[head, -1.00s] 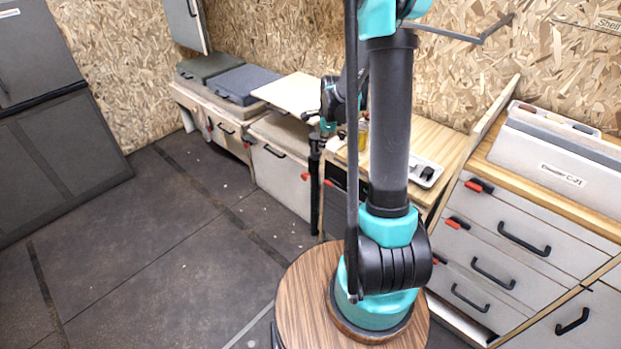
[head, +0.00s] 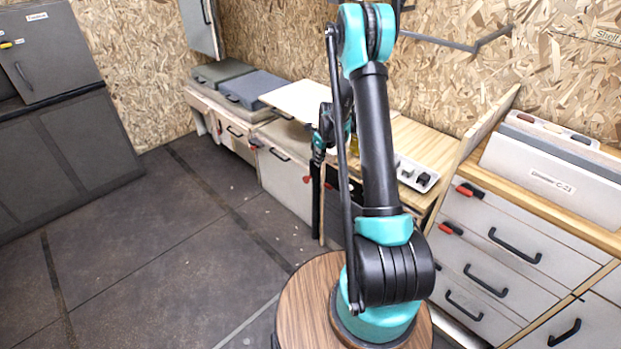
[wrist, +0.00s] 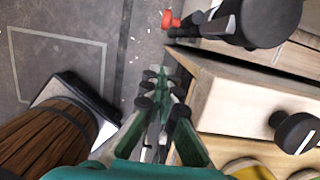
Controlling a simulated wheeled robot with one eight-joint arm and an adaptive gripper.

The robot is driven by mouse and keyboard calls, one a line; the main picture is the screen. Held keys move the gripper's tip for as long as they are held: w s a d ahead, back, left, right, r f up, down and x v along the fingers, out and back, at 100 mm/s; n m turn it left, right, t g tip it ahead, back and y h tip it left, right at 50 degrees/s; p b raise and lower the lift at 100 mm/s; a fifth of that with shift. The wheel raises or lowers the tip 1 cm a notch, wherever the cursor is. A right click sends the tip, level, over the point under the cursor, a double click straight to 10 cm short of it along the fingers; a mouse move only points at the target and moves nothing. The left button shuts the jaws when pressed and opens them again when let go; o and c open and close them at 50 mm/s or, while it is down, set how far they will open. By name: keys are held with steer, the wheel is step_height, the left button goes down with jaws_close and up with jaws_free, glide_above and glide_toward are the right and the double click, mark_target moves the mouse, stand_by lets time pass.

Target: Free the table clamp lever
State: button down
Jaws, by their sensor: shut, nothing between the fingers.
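My gripper (wrist: 158,82) shows in the wrist view with its green fingers close together and nothing between them. It hangs beside the front of a light wooden unit, with the floor beyond its tips. A black round knob (wrist: 296,132) with a white mark is on the right, apart from the fingers. A larger black cylinder (wrist: 268,18) and a red part (wrist: 168,20) are at the top. I cannot tell which part is the clamp lever. In the head view, the pale table board (head: 297,100) lies by the back wall, and my arm hides part of the area beside it.
Low cabinets (head: 285,175) with black handles and red latches run along the wall. A white tray (head: 416,175) lies on the wooden counter. A drawer unit (head: 500,250) stands right, a grey case (head: 560,170) on it. The floor (head: 150,260) at left is clear.

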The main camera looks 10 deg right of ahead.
steer(key=shift+f, duration=0.1)
glide_toward(310, 176)
steer(key=s+f, duration=0.5)
steer(key=shift+w+a+f, duration=0.35)
steer(key=shift+w+f, duration=0.05)
steer(key=shift+w, duration=0.25)
steer(key=shift+w+a+f, duration=0.35)
steer(key=shift+w, duration=0.3)
